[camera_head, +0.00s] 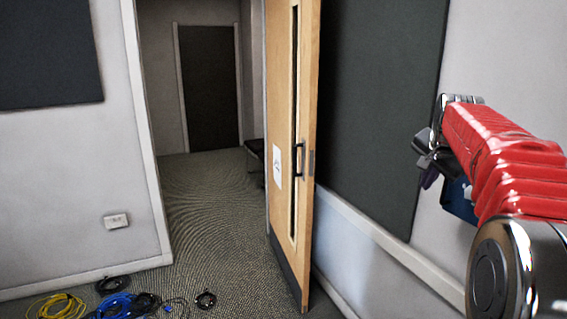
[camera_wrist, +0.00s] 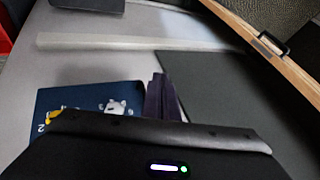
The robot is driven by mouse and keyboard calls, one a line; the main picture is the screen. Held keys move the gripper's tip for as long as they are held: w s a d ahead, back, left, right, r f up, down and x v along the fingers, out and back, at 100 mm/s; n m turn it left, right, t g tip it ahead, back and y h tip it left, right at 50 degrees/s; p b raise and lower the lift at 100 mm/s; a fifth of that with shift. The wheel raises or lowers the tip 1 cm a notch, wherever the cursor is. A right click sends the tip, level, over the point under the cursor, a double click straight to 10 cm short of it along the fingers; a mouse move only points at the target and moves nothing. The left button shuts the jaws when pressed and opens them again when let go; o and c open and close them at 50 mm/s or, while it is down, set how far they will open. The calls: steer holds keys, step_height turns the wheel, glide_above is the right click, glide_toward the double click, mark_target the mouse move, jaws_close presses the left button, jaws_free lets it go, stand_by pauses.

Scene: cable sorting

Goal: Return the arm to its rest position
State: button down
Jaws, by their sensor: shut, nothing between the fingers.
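My red-sleeved arm (camera_head: 505,150) reaches up and away from the lower right in the head view. My gripper (camera_head: 430,178) is at its far end, held up in front of the right-hand wall, with nothing visible in it. In the wrist view my gripper (camera_wrist: 162,90) shows as dark fingers close together, shut and empty. The lower part of the fingers is hidden behind the black wrist housing.
A wooden door (camera_head: 285,130) stands open beside a doorway. Blue cable (camera_head: 112,306), yellow cable (camera_head: 58,306) and black coils (camera_head: 205,300) lie on the carpet at lower left. A dark blue panel with a cartoon figure (camera_wrist: 75,97) shows beside my gripper.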

step_height(320, 180, down, 6)
steer(key=s+a+n+g, duration=0.1)
steer(key=s+n, duration=0.2)
steer(key=s+a+f+n+y, duration=0.1)
steer(key=s+a+f+n, duration=0.2)
steer(key=s+a, duration=0.6)
steer(key=s+a+f+n+y, duration=0.1)
steer(key=s+a+f+n, duration=0.3)
steer(key=s+a, duration=0.5)
steer(key=s+a+f+n, duration=0.3)
steer(key=s+a, duration=0.7)
steer(key=s, duration=0.3)
steer(key=shift+f+y, duration=0.3)
steer(key=shift+y, duration=0.1)
steer(key=shift+d, duration=0.1)
